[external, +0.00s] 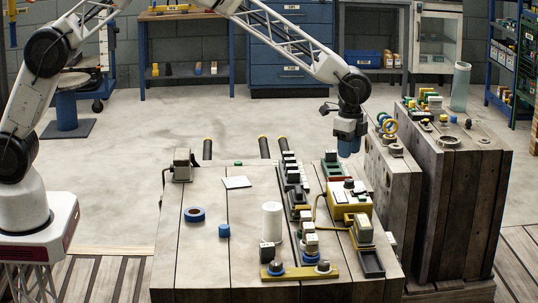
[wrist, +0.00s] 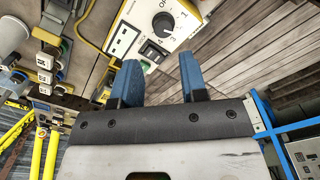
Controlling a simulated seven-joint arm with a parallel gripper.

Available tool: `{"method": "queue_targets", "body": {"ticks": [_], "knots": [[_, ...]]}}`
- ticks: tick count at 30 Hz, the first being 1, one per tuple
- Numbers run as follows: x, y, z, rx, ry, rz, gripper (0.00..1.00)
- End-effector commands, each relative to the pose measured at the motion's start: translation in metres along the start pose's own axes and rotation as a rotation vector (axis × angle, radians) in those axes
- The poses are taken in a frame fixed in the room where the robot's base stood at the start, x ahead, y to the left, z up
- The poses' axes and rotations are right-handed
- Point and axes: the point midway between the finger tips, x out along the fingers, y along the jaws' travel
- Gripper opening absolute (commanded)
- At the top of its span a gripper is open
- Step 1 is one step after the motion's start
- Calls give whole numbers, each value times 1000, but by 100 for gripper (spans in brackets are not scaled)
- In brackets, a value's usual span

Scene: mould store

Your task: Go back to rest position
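My gripper (external: 348,152) points down at the end of my arm, above the right side of the wooden block bench (external: 250,206) in the external view. It appears clear of the things below it. In the wrist view, my gripper's two blue fingers (wrist: 160,64) stand apart with nothing between them. A yellow-framed control box (external: 343,208) with a dial sits on the bench below and slightly in front of the gripper. It shows beyond the fingertips in the wrist view (wrist: 124,40).
A taller wooden block (external: 452,210) with loose parts stands close on the right. Blue drawers (external: 290,50) stand behind. The floor (external: 240,120) behind the bench is largely clear.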

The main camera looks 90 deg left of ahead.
Motion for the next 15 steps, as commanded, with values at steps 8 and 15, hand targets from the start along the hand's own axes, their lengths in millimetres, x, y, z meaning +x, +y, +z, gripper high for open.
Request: {"method": "queue_targets", "body": {"ticks": [8,15], "knots": [[-45,24,24,-45,13,-12,40],[-96,57,58,-104,29,-26,40]]}}
